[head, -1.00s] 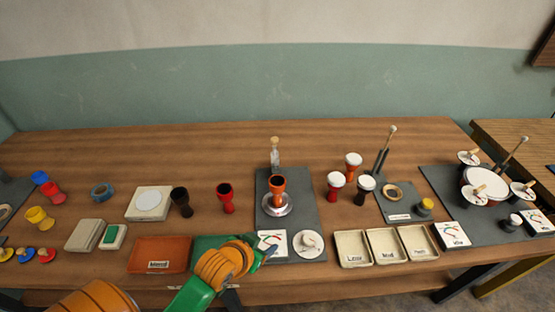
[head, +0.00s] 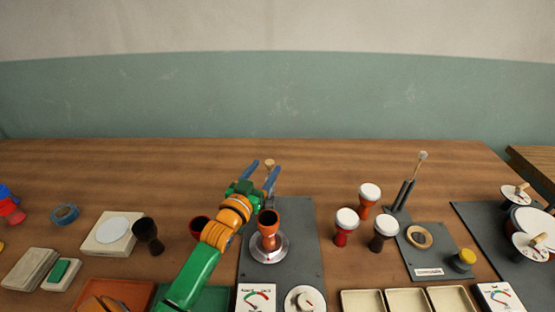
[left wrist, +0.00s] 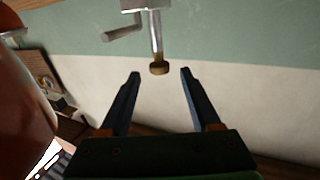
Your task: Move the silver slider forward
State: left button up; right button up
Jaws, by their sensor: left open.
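The silver slider, a metal post with a tan knob (head: 269,162), stands at the back of the grey plate (head: 305,232). My left gripper (head: 264,168) mostly hides its lower part in the head view. In the left wrist view, which appears upside down, its silver rod (left wrist: 157,38) hangs from a metal block with a side handle. My left gripper (left wrist: 160,76) is open there, its fingers either side of the knob's line with clear gaps. I cannot tell how deep the knob is between them. My right gripper is not in view.
An orange goblet drum shell (head: 268,230) stands on a round silver base (head: 269,253) close beside my left arm. A red shell (head: 199,227) is partly hidden by the arm. White-topped drums (head: 346,227) stand to the right. A dial card (head: 257,298) is in front.

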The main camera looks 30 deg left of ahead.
pick_arm(q)
jog(key=w+a, duration=0.1)
jog(key=w, duration=0.5)
jog(key=shift+w, duration=0.35)
grip_shut()
dwell(1.0)
